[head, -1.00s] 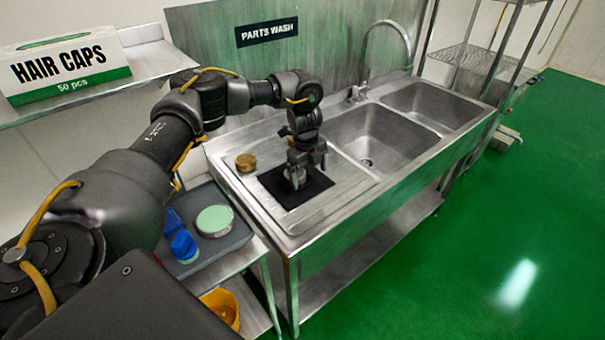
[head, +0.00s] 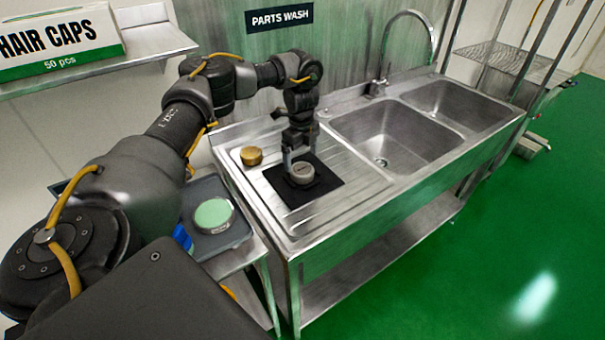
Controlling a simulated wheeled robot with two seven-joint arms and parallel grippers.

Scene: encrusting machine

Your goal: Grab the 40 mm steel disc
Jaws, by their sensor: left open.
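A steel disc (head: 301,174) lies on a black square mat (head: 327,183) on the sink's drainboard. I take it for the 40 mm disc, though no size mark is readable. My left gripper (head: 297,163) points down just behind the disc, close above the mat. Its jaws are open, and the disc's front and top show clear of the fingers. Whether a finger touches the disc I cannot tell. A brass-coloured disc (head: 251,156) sits on the drainboard to the left, off the mat. My right gripper is not in view.
A grey tray (head: 237,237) with a round green-topped container (head: 213,215) and a blue item stands left of the sink (head: 290,243). Two basins (head: 385,140) and a tap (head: 376,86) lie right of the mat. A hair caps box (head: 62,42) is on the shelf.

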